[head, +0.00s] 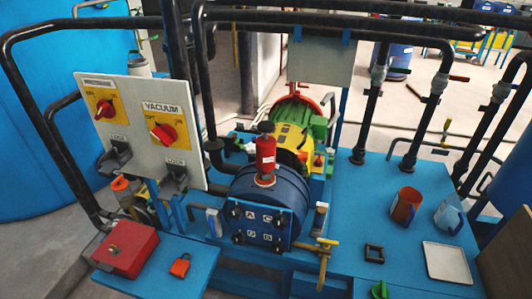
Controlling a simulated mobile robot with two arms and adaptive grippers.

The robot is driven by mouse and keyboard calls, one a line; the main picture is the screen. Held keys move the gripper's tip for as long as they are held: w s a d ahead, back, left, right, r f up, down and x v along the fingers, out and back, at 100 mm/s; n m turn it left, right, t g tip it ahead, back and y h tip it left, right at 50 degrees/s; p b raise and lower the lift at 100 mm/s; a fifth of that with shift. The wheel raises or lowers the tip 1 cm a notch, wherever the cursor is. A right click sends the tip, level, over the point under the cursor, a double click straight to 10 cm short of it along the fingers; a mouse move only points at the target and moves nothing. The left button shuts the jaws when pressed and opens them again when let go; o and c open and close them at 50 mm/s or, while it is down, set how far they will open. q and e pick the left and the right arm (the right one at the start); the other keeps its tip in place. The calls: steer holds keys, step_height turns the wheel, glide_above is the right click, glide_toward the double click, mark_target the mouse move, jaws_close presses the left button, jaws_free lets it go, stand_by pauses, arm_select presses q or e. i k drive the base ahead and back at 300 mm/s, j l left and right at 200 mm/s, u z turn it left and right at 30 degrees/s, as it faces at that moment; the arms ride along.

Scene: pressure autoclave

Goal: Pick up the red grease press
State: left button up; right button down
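A red upright cylinder with a dark knob on top, which looks like the red grease press (266,154), stands on top of the dark blue round vessel (276,193) near the middle of the head view. It has a small white label on its side. A small ring shows at its base, where it meets the vessel. Neither of my grippers is in view, and nothing is touching the red cylinder.
A grey switch panel (140,120) with red knobs stands left of the vessel. A red box (126,248) and red padlock (180,265) lie on the front-left shelf. A reddish cup (406,205), a blue-and-grey cup (449,214) and white tray (447,262) are right. Black pipes arch overhead.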

mark_target(265, 151)
steer(key=k+l+u, duration=0.1)
steer(key=u, duration=0.25)
steer(key=k+l+u, duration=0.1)
steer(key=l+u, duration=0.25)
steer(key=k+u, duration=0.1)
steer(key=u, duration=0.25)
